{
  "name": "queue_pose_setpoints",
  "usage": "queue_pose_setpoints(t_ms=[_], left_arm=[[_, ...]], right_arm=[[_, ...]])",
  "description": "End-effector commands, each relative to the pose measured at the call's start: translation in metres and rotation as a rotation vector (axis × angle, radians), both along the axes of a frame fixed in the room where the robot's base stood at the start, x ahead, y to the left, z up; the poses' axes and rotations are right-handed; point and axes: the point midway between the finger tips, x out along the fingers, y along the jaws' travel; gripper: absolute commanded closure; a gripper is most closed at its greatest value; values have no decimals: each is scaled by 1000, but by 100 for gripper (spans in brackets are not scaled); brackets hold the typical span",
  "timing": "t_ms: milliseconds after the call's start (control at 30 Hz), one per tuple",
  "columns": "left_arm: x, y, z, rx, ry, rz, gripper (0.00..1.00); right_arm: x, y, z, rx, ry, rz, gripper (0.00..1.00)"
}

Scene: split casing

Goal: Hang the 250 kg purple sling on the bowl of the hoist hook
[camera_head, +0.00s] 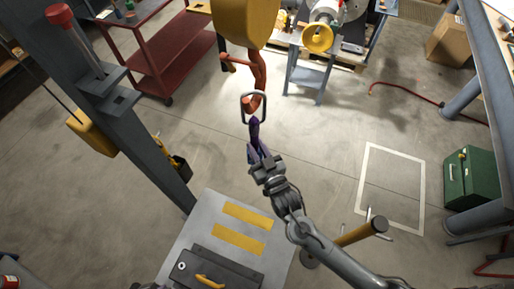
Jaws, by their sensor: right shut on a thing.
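The orange hoist hook (262,78) hangs below the yellow hoist body (246,18) at top centre. A grey metal link (264,118) overlaps the hook's bowl in the picture; I cannot tell whether it is around the bowl or in front of it. The purple sling (255,133) hangs down from the link's lower end to my right gripper (259,155). That gripper is shut on the sling, below the hook, with its arm coming from the lower right. The gripper hides the sling's lower part. My left gripper is out of view.
A grey plate with yellow strips (247,216) lies below the gripper. A grey post (135,135) stands at left. A red cart (160,55) and a bench with a machine (320,38) stand behind. A green box (471,178) is at right. The floor between is mostly clear.

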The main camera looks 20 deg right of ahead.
Motion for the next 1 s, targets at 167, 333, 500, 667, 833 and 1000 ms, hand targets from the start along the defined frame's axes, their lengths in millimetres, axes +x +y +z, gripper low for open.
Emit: queue_pose_setpoints(t_ms=[167, 333, 500, 667, 833, 1000], left_arm=[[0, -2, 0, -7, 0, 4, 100], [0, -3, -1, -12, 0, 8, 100], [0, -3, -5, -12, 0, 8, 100], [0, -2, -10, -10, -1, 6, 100], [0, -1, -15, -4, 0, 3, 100], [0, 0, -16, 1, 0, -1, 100]], right_arm=[[0, 0, 2, 1, -4, 0, 100], [1, 0, -1, 1, -4, 0, 100], [1, -1, -7, 1, -4, -1, 100], [1, -1, -15, 1, -5, -1, 100], [2, -2, -22, 1, -4, -1, 100], [2, -3, -25, 1, -4, -1, 100]])
